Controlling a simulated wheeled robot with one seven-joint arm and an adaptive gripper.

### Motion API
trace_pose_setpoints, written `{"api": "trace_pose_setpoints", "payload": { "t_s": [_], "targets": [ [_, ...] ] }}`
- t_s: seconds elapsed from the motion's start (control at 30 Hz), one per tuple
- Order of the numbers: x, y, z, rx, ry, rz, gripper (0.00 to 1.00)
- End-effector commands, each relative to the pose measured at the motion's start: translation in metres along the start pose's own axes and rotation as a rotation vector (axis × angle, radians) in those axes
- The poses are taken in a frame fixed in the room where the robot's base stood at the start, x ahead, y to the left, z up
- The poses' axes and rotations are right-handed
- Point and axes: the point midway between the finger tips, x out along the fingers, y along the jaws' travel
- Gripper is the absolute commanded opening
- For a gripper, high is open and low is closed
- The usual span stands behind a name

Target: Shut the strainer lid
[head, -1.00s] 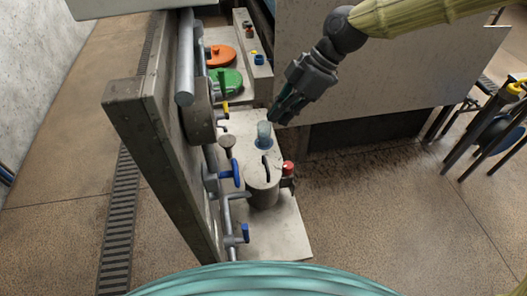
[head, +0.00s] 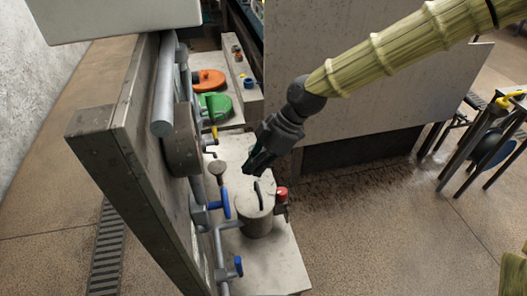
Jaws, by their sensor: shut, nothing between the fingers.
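The strainer (head: 257,222) is a grey cylindrical pot on a pale ledge, low in the middle of the head view. Its round grey lid (head: 246,203) has a dark upright bar handle (head: 259,192) and appears to lie on top of the pot. I cannot tell whether it is fully seated. My gripper (head: 251,170) is shut and empty, pointing down and left. In the picture its fingertips are just above and behind the lid handle, seemingly apart from it. My gripper covers the spot behind the lid.
A red-capped fitting (head: 281,195) sits at the strainer's right. Blue-handled valves (head: 226,203) and pipes run along its left, beside a tall wooden panel (head: 118,150).

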Motion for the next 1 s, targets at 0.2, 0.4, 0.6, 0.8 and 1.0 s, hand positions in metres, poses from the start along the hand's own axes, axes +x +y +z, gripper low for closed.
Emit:
{"api": "trace_pose_setpoints", "payload": {
  "t_s": [0.2, 0.4, 0.6, 0.8, 1.0],
  "targets": [
    [0.028, 0.000, 0.008, 0.003, 0.000, -0.001, 0.00],
    [0.042, 0.000, 0.022, 0.002, 0.001, 0.000, 0.00],
    [0.048, 0.000, 0.028, 0.000, 0.000, 0.000, 0.00],
    [0.049, 0.000, 0.029, 0.000, 0.000, 0.000, 0.00],
    [0.051, 0.000, 0.033, 0.001, 0.001, 0.000, 0.00]
  ]
}}
